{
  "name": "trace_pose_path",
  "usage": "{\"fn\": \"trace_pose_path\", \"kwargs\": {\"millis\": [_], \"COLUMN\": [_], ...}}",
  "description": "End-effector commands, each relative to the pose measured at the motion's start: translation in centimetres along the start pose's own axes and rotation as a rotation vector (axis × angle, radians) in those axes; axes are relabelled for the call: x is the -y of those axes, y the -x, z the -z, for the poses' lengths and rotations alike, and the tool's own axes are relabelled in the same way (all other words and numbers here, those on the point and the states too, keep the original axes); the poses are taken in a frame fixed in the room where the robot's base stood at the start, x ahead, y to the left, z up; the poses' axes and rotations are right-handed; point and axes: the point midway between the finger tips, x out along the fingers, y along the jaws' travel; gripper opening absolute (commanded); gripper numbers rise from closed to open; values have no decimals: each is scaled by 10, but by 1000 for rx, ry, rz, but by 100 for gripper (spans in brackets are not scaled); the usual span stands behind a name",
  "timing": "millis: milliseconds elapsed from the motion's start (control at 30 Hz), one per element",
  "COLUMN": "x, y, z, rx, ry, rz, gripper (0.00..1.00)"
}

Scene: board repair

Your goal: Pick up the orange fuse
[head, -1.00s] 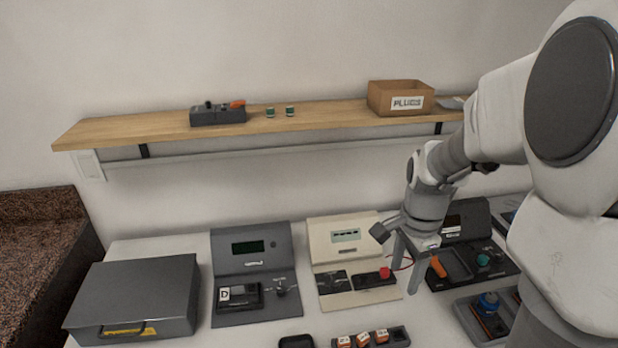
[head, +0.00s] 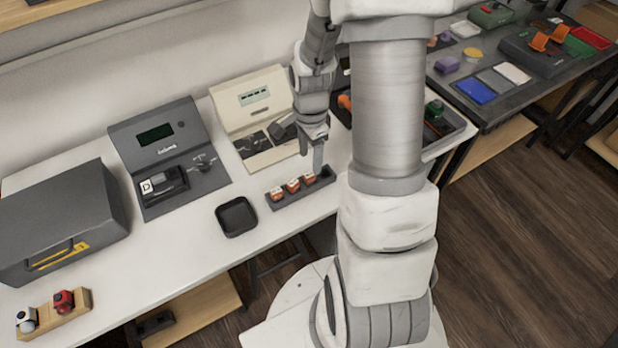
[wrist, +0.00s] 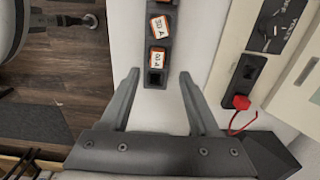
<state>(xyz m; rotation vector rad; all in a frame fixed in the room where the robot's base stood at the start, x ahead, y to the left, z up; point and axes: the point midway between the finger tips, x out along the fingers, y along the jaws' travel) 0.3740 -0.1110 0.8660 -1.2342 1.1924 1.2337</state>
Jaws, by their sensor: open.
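Three orange fuses with white labels stand in a dark rack (head: 326,179) near the table's front edge. They are the left fuse (head: 277,193), the middle fuse (head: 293,185) and the right fuse (head: 308,178). My gripper (head: 311,152) points down by the rack's right end, open and empty. In the wrist view my gripper (wrist: 158,75) has its fingers spread on either side of the rack's near end, with an empty slot between them. The nearest fuse (wrist: 157,56) lies just beyond the fingertips, and another fuse (wrist: 160,27) is behind it.
A small dark tray (head: 237,217) lies left of the rack. A cream device (head: 236,107) and a grey device (head: 170,130) stand behind. A red plug (wrist: 241,102) with a wire is right of my fingers in the wrist view. A dark box (head: 60,215) is at left.

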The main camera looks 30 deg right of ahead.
Motion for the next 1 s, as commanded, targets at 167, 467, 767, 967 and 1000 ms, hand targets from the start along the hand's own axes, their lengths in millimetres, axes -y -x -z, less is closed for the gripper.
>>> {"fn": "trace_pose_path", "kwargs": {"millis": [167,467,767,967,1000], "x": [-3,-5,-4,-4,-4], "y": [-19,-53,-53,-53,-53], "z": [-1,-1,-1,-1,-1], "rx": [2,1,0,0,0], "ry": [-1,0,0,0,0], "rz": [-4,-1,0,0,0], "gripper": [62,62,52,16,8]}}
